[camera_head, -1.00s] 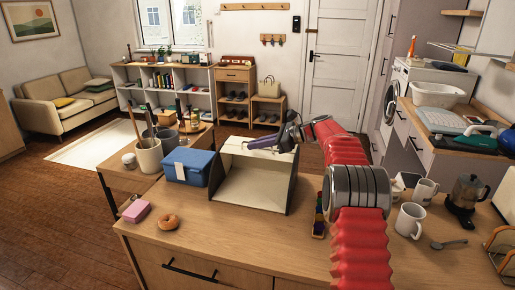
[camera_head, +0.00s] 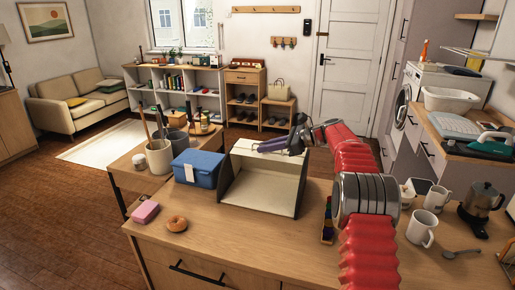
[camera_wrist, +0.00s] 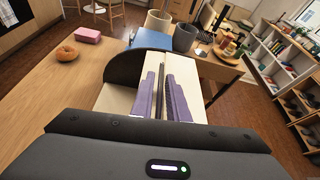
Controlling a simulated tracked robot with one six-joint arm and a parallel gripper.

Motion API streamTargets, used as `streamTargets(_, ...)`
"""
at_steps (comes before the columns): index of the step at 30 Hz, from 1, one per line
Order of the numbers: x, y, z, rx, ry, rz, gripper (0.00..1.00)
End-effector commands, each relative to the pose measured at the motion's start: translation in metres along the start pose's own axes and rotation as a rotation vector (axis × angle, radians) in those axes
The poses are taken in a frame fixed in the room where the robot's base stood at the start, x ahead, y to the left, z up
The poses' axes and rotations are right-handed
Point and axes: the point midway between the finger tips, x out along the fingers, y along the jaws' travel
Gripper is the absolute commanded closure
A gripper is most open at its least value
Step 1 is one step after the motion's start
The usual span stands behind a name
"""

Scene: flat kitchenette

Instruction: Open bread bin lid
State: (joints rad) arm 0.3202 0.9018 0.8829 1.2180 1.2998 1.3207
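The bread bin (camera_head: 262,190) stands on the wooden counter with its front open and its pale inside showing. A pale panel lies along its top. My gripper (camera_head: 261,148) is over that top panel, with its purple fingers pointing left. In the wrist view the two fingers (camera_wrist: 161,76) are apart over the bin's pale panel (camera_wrist: 196,72). A thin dark strip shows between them; I cannot tell whether it is part of the bin. The bin's dark curved side (camera_wrist: 128,68) is left of the fingers. Contact with the lid cannot be made out.
A blue box (camera_head: 198,168) stands just left of the bin. A donut (camera_head: 177,224) and a pink block (camera_head: 145,212) lie at the counter's front left. Mugs (camera_head: 421,228) and a moka pot (camera_head: 481,205) stand at right. The counter before the bin is clear.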

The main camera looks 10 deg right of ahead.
Motion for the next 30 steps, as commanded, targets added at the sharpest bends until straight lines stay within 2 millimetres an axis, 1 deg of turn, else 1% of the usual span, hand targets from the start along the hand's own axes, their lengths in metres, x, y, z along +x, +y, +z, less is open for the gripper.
streamTargets(4,-0.003,-0.001,0.001,-0.001,0.000,-0.002,0.86)
streamTargets(8,-0.013,-0.001,0.001,-0.001,0.000,-0.003,0.86)
streamTargets(14,-0.042,-0.002,0.000,0.000,0.000,-0.004,0.86)
streamTargets(24,-0.102,-0.003,-0.001,0.001,0.001,-0.004,0.86)
streamTargets(30,-0.129,-0.003,-0.001,0.000,0.001,-0.003,0.86)
